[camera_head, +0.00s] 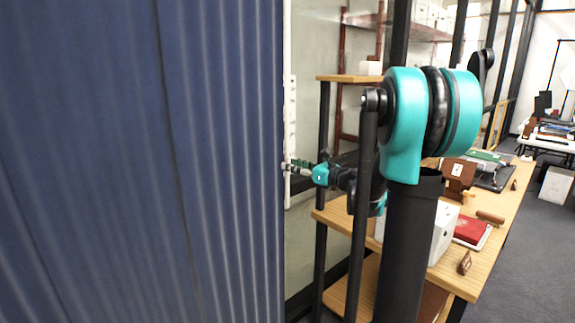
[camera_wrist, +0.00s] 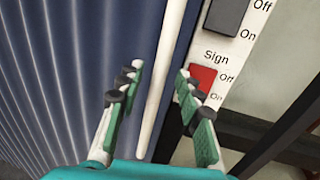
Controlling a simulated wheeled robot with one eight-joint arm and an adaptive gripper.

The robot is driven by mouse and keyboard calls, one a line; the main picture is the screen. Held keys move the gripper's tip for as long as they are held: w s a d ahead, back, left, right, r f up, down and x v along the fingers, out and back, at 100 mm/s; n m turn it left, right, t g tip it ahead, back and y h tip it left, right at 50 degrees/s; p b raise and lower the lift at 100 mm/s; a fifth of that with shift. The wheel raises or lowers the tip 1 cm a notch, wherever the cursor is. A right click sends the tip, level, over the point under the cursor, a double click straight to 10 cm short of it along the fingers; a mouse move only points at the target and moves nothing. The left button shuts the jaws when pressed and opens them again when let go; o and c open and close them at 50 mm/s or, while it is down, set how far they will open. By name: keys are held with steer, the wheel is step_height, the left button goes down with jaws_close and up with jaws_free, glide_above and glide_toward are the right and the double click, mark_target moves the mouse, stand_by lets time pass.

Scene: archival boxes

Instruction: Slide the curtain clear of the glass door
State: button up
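The blue pleated curtain (camera_head: 140,160) fills the left half of the head view. It also fills the left of the wrist view (camera_wrist: 60,70), where a pale upright bar (camera_wrist: 163,80) runs along its right edge. My gripper (camera_head: 298,166) is beside that edge in the head view. In the wrist view my gripper (camera_wrist: 160,74) is open, its two fingers on either side of the pale bar. I cannot tell whether either finger touches it. I cannot make out the glass door for certain; the curtain hides what is behind it.
A white switch panel (camera_wrist: 232,45) with a red "Sign" switch (camera_wrist: 202,77) is close to the right finger. Wooden shelving (camera_head: 365,78) stands behind my arm. A long wooden desk (camera_head: 485,235) holds a white box, a red book and other items. Grey floor (camera_head: 525,265) lies clear at right.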

steer(key=shift+x, duration=1.4)
jaws_close()
